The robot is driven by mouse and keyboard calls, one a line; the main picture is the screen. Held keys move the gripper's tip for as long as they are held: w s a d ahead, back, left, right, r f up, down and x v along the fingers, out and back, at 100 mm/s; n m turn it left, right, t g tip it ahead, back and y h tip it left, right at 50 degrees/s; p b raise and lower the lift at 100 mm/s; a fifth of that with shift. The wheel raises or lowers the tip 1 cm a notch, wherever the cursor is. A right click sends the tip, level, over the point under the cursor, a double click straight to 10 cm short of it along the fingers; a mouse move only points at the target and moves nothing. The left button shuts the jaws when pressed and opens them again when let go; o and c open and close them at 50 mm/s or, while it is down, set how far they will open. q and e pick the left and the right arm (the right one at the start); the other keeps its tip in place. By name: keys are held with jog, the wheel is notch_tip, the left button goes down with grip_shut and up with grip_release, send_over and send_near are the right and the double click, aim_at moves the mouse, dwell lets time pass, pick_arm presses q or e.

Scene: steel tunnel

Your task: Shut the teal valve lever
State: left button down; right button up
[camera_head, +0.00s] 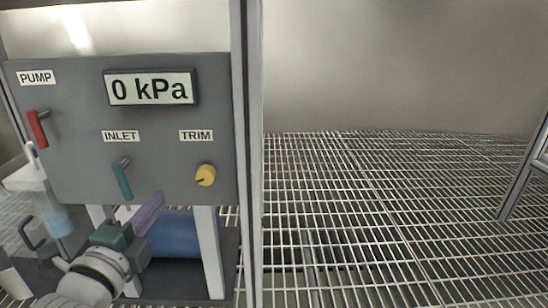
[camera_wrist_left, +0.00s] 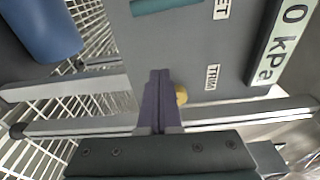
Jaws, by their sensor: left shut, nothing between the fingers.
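The teal valve lever (camera_head: 122,181) is on the grey panel (camera_head: 75,130) below the INLET label, hanging down with a slight tilt. Part of it shows at the top edge of the left wrist view (camera_wrist_left: 165,5). My left gripper (camera_head: 158,198), with purple fingers, is shut and empty. It is at the panel's lower edge, below and to the right of the lever, apart from it. In the left wrist view its closed fingertips (camera_wrist_left: 159,74) overlap the panel near the yellow knob. My right gripper is not in view.
The panel also bears a red lever (camera_head: 38,128) under PUMP, a yellow TRIM knob (camera_head: 205,175) and a display (camera_head: 151,89) reading 0 kPa. A blue cylinder (camera_head: 180,236) lies below. A metal post (camera_head: 246,150) stands right of the panel. Open grating floor (camera_head: 380,210) lies beyond.

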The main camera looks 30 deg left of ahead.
pick_arm(q)
jog(key=s+p, duration=0.1)
jog(key=s, duration=0.6)
jog(key=shift+d, duration=0.35)
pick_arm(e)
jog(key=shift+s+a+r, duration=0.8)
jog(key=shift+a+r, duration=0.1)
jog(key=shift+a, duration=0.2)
pick_arm(q)
jog(key=shift+d, duration=0.1)
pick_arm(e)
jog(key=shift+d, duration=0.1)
